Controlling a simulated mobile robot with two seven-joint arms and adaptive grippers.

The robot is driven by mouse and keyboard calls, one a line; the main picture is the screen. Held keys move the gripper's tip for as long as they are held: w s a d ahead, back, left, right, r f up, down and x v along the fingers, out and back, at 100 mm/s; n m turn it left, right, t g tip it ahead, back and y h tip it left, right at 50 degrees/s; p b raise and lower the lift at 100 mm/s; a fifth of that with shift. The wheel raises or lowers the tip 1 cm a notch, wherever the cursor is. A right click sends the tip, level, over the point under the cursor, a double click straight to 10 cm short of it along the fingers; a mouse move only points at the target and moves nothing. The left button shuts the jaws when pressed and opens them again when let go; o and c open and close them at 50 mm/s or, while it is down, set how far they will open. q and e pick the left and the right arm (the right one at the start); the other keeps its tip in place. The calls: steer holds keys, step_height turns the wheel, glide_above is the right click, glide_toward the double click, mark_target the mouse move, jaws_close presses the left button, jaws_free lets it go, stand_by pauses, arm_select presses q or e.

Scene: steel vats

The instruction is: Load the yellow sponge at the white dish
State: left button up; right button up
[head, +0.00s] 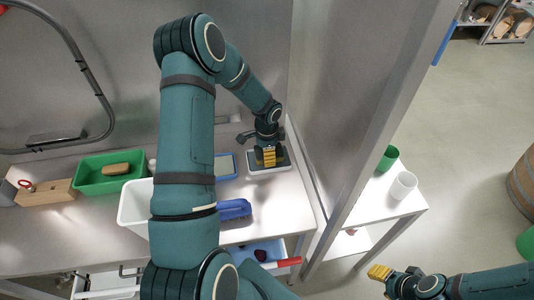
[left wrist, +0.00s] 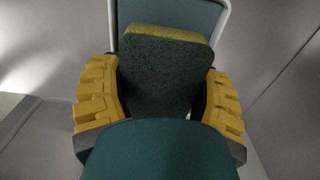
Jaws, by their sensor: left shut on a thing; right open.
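The yellow sponge (left wrist: 165,72), with a dark green scouring face, is between the yellow fingers of my left gripper (left wrist: 160,100) in the left wrist view. My left gripper (head: 268,157) is shut on it and points down over the white dish (head: 258,168) in the head view. The dish has a white rim and a grey-blue inside; it also shows behind the sponge in the left wrist view (left wrist: 224,16). I cannot tell whether the sponge touches the dish. In the head view the gripper hides most of the sponge. My right gripper (head: 379,273) is open and empty at the lower right.
A blue tray (head: 226,166) and a blue brush (head: 235,209) lie left of the dish. A white bin (head: 133,207) and a green tray (head: 88,179) stand further left. A metal partition (head: 345,90) is close right of the dish. Beyond it, a side table holds cups (head: 403,185).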

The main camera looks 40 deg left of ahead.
arm_select(q)
steer(key=shift+r+p, duration=1.65)
steer(key=shift+r, duration=1.2)
arm_select(e)
steer(key=shift+r, duration=1.85)
